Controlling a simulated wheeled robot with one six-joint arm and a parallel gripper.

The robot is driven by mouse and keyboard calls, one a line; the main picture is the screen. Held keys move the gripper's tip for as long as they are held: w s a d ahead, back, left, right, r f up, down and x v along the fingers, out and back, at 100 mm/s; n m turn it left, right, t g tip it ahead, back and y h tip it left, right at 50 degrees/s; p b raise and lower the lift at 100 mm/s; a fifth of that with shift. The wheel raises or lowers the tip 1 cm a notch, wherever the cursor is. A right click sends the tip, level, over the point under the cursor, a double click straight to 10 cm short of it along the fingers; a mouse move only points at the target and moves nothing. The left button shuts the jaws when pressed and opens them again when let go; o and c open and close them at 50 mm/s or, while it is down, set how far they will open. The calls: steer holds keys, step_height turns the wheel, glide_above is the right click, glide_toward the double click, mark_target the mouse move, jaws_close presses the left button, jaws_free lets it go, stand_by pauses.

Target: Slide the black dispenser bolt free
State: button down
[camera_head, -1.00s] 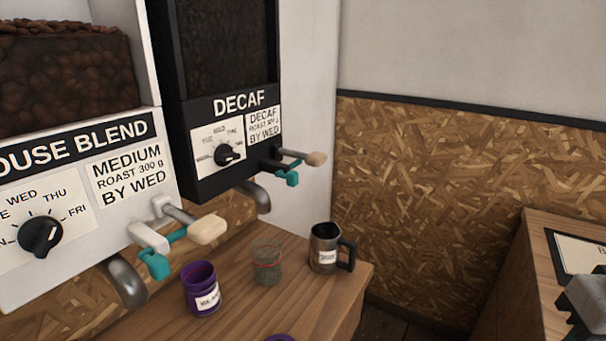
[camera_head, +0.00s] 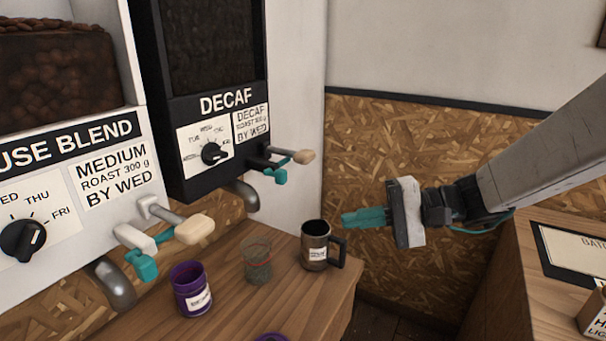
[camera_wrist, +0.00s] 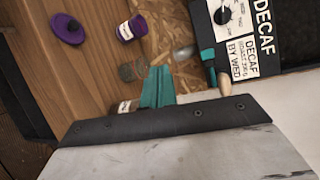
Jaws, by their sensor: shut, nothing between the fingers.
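The black DECAF dispenser (camera_head: 215,150) hangs on the wall with a black front. Below its front's right corner sits its bolt (camera_head: 278,176), with a teal grip under a lever with a pale wooden knob (camera_head: 304,157). The bolt's teal end also shows in the wrist view (camera_wrist: 207,54), beside the wooden knob (camera_wrist: 224,86). My gripper (camera_head: 345,219) has its teal fingers together and empty, pointing left. It is right of and lower than the bolt in the head view, apart from it. In the wrist view, my fingers (camera_wrist: 158,72) are left of the bolt.
A dark metal mug (camera_head: 314,243), a glass (camera_head: 257,260) and a purple cup (camera_head: 190,288) stand on the wooden counter (camera_head: 225,318). The white HOUSE BLEND dispenser (camera_head: 80,185) is at left, with its own teal grip. Open air lies between my gripper and the black dispenser.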

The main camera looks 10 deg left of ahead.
steer(key=w+r+t+y, duration=0.2)
steer(key=w+r+t, duration=0.1)
steer(key=w+r, duration=0.1)
steer(key=shift+w+a+r+t, duration=0.25)
steer(key=shift+w+r+t, duration=0.1)
steer(key=shift+w, duration=0.3)
steer(key=shift+a, duration=0.1)
steer(key=w+a, duration=0.1)
steer(key=a, duration=0.8)
steer(key=shift+w+a, duration=0.25)
steer(key=shift+a, duration=0.1)
steer(key=s, duration=0.1)
steer(key=s+a, duration=0.1)
steer(key=s, duration=0.1)
steer(key=shift+s+a, duration=0.25)
steer(key=shift+s, duration=0.1)
steer(key=shift+d, duration=0.1)
